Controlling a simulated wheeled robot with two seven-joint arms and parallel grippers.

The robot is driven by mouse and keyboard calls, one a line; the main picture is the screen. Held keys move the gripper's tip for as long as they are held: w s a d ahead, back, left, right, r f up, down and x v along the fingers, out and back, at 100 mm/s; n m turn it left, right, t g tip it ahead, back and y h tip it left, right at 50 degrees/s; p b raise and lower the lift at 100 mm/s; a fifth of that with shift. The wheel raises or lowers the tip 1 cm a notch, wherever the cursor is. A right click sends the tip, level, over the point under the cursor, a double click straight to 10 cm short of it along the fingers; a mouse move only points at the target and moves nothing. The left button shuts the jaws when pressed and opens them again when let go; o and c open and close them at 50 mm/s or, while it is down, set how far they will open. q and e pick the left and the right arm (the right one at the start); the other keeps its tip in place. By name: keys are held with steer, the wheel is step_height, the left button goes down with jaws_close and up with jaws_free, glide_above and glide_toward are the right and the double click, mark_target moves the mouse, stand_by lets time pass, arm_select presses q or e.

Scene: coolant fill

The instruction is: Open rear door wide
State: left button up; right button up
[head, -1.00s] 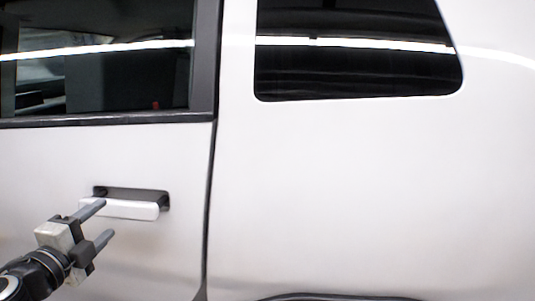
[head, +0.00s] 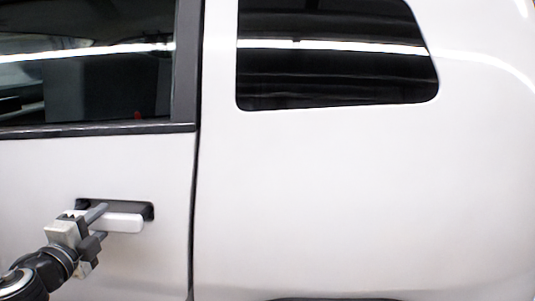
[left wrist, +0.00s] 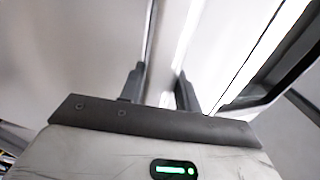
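The rear door (head: 60,175) is silver-white and sits against the body, with a thin dark seam along its right edge. Its white bar handle (head: 125,223) lies over a dark recess at lower left in the head view. My left gripper (head: 98,225) is at the left part of the handle, its fingers apart, one above and one below the bar. In the left wrist view the two dark fingers (left wrist: 160,88) stand apart on either side of the pale handle (left wrist: 166,97). I cannot tell whether either finger touches it. My right gripper is not in view.
The door window (head: 85,75) is above the handle. The fixed rear panel (head: 300,190) with its dark side window (head: 335,55) fills the right side. A dark wheel-arch edge shows at the bottom of the head view.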

mark_target(97, 226)
arm_select(q)
steer(key=shift+c, duration=0.7)
steer(key=shift+s+f, duration=0.1)
steer(key=shift+s+a, duration=0.1)
steer(key=shift+s, duration=0.5)
steer(key=shift+s+a, duration=0.1)
steer(key=shift+s+a+f+b, duration=0.15)
steer(key=shift+s+b, duration=0.25)
steer(key=shift+b, duration=0.25)
steer(key=shift+s+a+m+h+b, duration=0.15)
steer(key=shift+s+h+b, duration=0.1)
steer(key=shift+s+b, duration=0.25)
steer(key=shift+s+a+m+h+b, duration=0.15)
steer(key=shift+s+h+b, duration=0.1)
steer(key=shift+s, duration=0.95)
